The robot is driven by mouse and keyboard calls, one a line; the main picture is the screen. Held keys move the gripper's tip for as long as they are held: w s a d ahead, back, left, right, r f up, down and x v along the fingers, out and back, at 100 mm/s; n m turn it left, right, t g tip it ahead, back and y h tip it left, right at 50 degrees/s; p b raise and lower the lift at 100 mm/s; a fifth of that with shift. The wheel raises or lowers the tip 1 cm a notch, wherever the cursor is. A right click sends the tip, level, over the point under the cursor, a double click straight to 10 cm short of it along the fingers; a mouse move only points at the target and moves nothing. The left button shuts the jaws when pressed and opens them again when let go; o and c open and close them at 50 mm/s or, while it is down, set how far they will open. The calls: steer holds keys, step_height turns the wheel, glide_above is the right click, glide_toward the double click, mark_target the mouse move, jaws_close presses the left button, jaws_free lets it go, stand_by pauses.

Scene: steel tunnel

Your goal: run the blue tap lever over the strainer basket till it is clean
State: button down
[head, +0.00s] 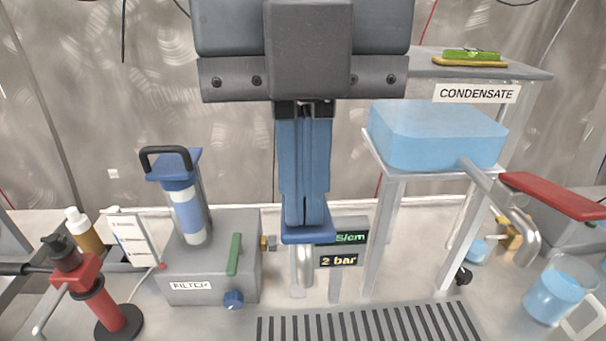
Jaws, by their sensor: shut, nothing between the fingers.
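My gripper (305,222) hangs down in the middle of the head view, its long blue fingers shut with nothing between them. A flat blue piece (308,236) shows right at the fingertips, above a steel spout (300,268); it looks like the blue tap lever, mostly hidden by the fingers. I cannot tell whether they touch it. No water shows at the spout. A blue-and-white cylinder (187,212) with a black handle stands upright on the grey FILTER box (208,270) to the left; I cannot tell whether it holds the strainer basket. No separate basket is visible.
A green lever (234,254) and blue knob (233,299) are on the box. Right are the blue CONDENSATE tank (437,136), a red lever (555,195) and a jug (556,293). A slotted drain (370,324) lies in front. A red stand (105,305) is left.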

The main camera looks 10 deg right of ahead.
steer(key=w+r, duration=0.3)
steer(key=r, duration=1)
steer(key=shift+w+r+p, duration=0.15)
steer(key=shift+r+p, duration=0.2)
stand_by(1.3)
